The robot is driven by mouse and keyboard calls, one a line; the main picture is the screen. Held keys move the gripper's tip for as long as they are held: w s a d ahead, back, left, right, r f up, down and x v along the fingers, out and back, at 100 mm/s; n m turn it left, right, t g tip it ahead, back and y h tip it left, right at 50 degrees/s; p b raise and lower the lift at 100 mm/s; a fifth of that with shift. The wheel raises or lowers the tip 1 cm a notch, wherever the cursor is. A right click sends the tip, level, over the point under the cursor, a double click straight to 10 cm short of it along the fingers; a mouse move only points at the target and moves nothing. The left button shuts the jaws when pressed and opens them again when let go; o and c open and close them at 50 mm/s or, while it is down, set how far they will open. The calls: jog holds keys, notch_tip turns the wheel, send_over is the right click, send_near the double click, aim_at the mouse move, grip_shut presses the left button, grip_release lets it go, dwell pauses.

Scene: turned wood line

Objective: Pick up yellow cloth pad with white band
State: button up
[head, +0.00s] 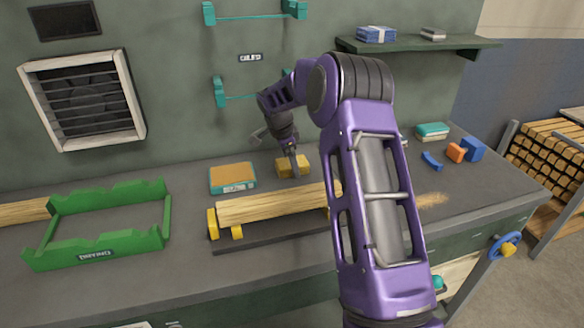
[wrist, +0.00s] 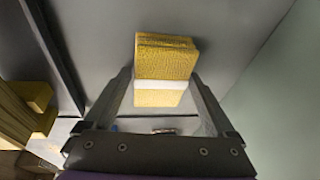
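The yellow cloth pad (head: 288,167) lies on the grey bench top near the wall, behind the wooden beam. In the wrist view the pad (wrist: 165,58) is a yellow textured block with a white band (wrist: 162,85) around its middle. My gripper (head: 293,168) is down at the pad in the head view. In the wrist view my gripper (wrist: 163,95) is open, with one finger on each side of the pad. The fingers look close to its sides; I cannot tell whether they touch it.
A wooden beam (head: 268,207) rests on yellow supports in front of the pad. A teal and orange box (head: 232,178) stands left of it, and a green frame (head: 100,245) further left. Blue (head: 474,149) and orange (head: 455,153) blocks lie at the right. The wall is close behind.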

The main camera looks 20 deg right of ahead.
jog(key=c, duration=0.9)
jog(key=shift+o, duration=0.2)
jog(key=shift+r, duration=0.15)
jog(key=shift+r, duration=0.25)
notch_tip(320, 180, up, 7)
jog(key=shift+f+p, duration=0.1)
jog(key=shift+p, duration=0.25)
jog(key=s+a, duration=0.2)
jog(key=a, duration=0.3)
jog(key=s+a+b, duration=0.1)
jog(key=s+a, duration=0.1)
jog(key=a, duration=0.4)
jog(key=s+a, duration=0.3)
jog(key=a, duration=0.2)
jog(key=shift+a+f, duration=0.2)
jog(key=shift+a, duration=0.1)
